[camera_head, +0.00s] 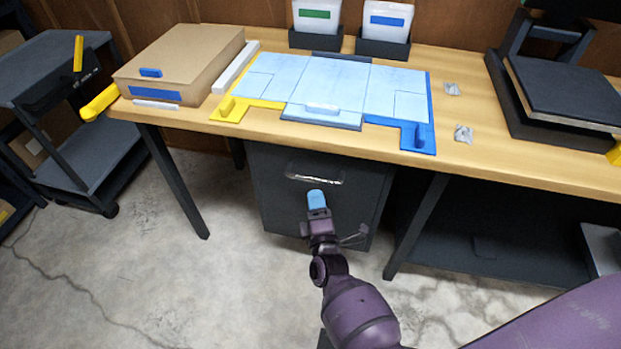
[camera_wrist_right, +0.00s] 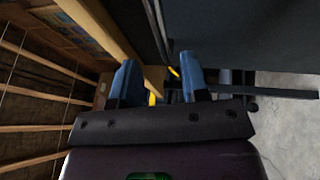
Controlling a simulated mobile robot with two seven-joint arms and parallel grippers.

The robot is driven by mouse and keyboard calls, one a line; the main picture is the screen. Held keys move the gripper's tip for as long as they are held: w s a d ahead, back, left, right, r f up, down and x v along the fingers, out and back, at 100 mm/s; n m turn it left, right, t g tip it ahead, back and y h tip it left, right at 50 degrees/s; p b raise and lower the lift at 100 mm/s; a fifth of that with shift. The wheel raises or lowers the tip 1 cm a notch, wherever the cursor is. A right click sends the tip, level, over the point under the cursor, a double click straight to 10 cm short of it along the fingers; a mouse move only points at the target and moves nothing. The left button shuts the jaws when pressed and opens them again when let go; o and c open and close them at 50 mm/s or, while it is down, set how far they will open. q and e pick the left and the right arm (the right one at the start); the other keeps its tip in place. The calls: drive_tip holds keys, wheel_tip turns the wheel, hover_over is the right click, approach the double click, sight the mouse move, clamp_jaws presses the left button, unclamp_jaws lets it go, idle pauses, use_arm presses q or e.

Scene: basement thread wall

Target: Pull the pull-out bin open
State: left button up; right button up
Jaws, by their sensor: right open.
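The pull-out bin (camera_head: 275,200) is a dark grey box under the wooden table, with a light metal bar handle (camera_head: 310,181) near the top of its front. My right gripper (camera_head: 316,198) has blue fingertips and appears just below the handle in the head view, in front of the bin face. Whether it touches the bin is unclear. In the right wrist view the two blue fingers of my right gripper (camera_wrist_right: 160,82) are apart with nothing held between them. A dark panel at upper right there looks like the bin front (camera_wrist_right: 250,45). My left gripper is not in view.
The wooden table (camera_head: 470,185) overhangs the bin, with dark legs (camera_head: 418,222) on either side. On it are a cardboard box (camera_head: 180,60), blue panels and a black press-like device (camera_head: 555,90). A grey cart (camera_head: 60,60) stands left. The concrete floor in front is clear.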

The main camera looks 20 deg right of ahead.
sight(311, 177)
drive_tip(key=shift+b+x, duration=0.5)
drive_tip(key=shift+x, duration=3)
clamp_jaws()
